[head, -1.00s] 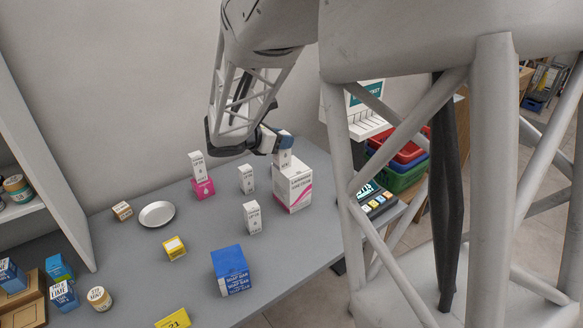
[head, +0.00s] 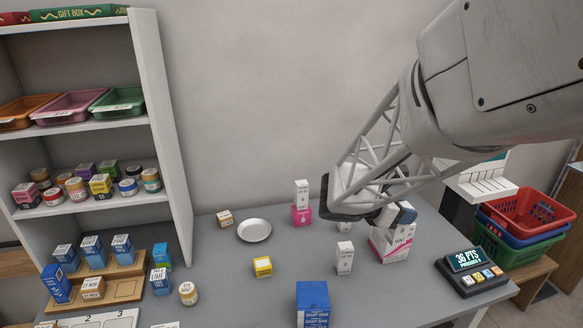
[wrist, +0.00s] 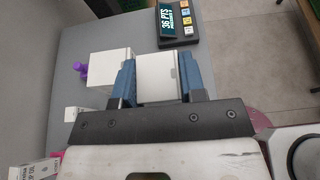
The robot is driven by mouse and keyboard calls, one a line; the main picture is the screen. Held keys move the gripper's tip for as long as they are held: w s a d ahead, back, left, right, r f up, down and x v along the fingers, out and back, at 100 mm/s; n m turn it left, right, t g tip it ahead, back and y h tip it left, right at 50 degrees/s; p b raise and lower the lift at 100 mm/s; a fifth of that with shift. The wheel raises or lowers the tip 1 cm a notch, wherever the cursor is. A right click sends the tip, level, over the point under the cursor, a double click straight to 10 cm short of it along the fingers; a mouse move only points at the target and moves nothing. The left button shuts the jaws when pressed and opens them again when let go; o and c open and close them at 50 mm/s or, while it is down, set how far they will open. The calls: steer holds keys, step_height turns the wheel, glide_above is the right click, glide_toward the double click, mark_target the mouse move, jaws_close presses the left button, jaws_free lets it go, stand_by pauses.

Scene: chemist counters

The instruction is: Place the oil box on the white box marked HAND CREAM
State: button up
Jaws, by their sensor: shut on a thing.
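A small white box (wrist: 157,75), which I take to be the oil box, is between the blue fingers of my gripper (wrist: 157,80) in the wrist view. In the head view my gripper (head: 395,213) is at the top of a larger white box (head: 396,246) with pink on it, at the right of the counter. I take this for the hand cream box, but its print is too small to be sure. The wrist view shows a white box (wrist: 108,72) partly behind one finger. Whether the held box touches the larger box is hidden.
Small white boxes stand left of the larger box, one (head: 344,258) in front and one (head: 302,193) on a pink box (head: 301,215). A blue soap box (head: 313,303) is at the front, a till display (head: 468,262) at the right. A round dish (head: 254,230) lies farther left.

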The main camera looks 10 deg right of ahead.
steer(key=w+d, duration=0.3)
steer(key=w, duration=0.4)
steer(key=w+d+f, duration=0.1)
steer(key=w+d, duration=0.3)
steer(key=w, duration=0.3)
steer(key=shift+w+f, duration=0.2)
steer(key=shift+f, duration=0.05)
steer(key=shift+f, duration=1.75)
steer(key=shift+f, duration=0.15)
steer(key=o, duration=0.9)
